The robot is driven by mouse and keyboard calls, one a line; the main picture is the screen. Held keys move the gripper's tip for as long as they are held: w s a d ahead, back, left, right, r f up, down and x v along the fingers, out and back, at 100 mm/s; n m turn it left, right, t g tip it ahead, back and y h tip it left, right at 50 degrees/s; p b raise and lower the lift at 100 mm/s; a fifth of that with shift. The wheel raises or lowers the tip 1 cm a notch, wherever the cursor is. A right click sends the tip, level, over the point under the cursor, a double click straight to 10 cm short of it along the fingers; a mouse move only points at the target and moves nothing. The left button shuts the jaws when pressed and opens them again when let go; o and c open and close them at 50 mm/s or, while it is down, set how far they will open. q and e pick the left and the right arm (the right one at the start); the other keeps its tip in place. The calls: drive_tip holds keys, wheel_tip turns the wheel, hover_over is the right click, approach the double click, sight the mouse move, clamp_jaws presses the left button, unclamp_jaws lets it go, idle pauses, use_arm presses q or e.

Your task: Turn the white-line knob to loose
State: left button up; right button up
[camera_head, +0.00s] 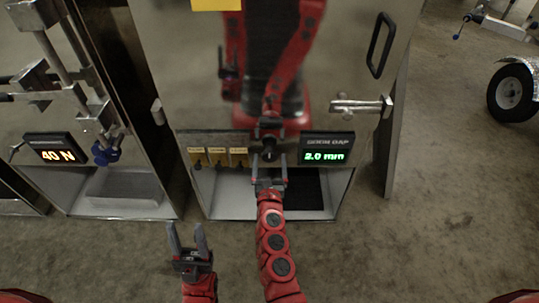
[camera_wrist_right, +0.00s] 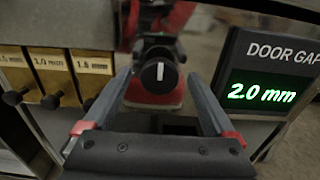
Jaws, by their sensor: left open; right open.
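The round black knob (camera_wrist_right: 152,84) with a white line on its face sits on the front of the metal cabinet. The line stands about upright in the right wrist view. The knob also shows small in the head view (camera_head: 268,150). My right gripper (camera_wrist_right: 158,77) is open, with one finger on each side of the knob. The fingers look apart from it, but I cannot tell whether their tips reach it in depth. My left gripper (camera_head: 187,228) is open and empty, low in front of the cabinets, away from the knob.
A "DOOR GAP" display (camera_wrist_right: 265,85) reading 2.0 mm is right of the knob. Several yellow-tagged pegs (camera_wrist_right: 52,78) are to its left. A latch (camera_head: 360,106) and handle (camera_head: 380,45) are on the shiny door. The left cabinet's display (camera_head: 56,149) reads 40 N.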

drive_tip(key=shift+w, duration=1.35)
drive_tip(key=shift+c, duration=0.2)
drive_tip(key=c, duration=1.3)
